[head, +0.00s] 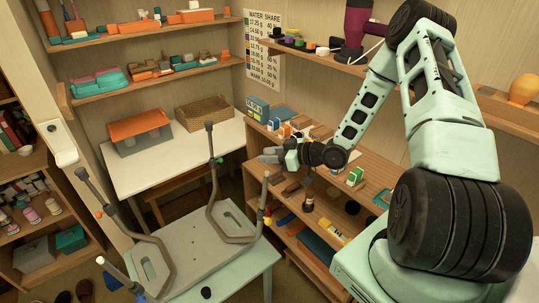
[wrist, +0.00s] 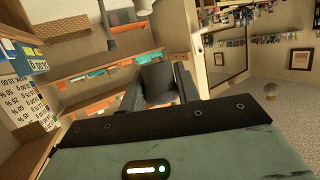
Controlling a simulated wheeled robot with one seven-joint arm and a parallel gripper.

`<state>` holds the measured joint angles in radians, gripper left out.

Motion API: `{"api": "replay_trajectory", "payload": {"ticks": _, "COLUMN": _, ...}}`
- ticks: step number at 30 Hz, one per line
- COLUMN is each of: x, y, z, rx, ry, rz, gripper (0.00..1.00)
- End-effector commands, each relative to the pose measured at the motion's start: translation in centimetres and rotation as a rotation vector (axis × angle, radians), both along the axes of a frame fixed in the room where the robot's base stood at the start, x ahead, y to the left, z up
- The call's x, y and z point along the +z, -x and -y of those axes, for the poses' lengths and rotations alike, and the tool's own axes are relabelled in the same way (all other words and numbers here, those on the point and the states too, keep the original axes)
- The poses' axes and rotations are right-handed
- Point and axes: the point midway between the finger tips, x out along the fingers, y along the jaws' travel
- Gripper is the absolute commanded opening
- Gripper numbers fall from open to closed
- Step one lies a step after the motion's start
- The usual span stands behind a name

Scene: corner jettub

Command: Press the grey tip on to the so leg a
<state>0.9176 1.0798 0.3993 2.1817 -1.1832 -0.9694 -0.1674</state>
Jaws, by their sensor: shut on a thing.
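An upturned frame with several brown-grey legs (head: 222,215) rests on the pale green table (head: 190,290). Its legs carry small coloured bands: orange, green, yellow and blue. The left and back legs have dark ends; the front-left one (head: 103,262) has a pale end. My gripper (head: 270,155) is just above and beside the top of the right leg (head: 265,195), which has a yellow band. In the wrist view its jaws (wrist: 160,85) are shut on a dark grey piece, seemingly the grey tip (wrist: 158,78). Whether it touches the leg cannot be told. I cannot read any leg label.
A wooden shelf unit (head: 335,215) with small items stands close behind and right of my gripper. A white table (head: 180,160) with an orange-lidded box (head: 140,132) is at the back. A small black piece (head: 206,292) lies at the table's front.

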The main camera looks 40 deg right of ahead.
Motion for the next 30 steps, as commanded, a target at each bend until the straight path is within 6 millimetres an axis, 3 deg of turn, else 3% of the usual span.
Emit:
{"api": "replay_trajectory", "payload": {"ticks": 18, "x": -4.4, "y": -0.2, "z": -0.4, "rx": 0.001, "ry": 0.000, "rz": 0.000, "gripper": 0.11}}
{"api": "replay_trajectory", "payload": {"ticks": 30, "x": -5.1, "y": -0.3, "z": -0.5, "rx": 0.000, "ry": 0.000, "rz": 0.000, "gripper": 0.11}}
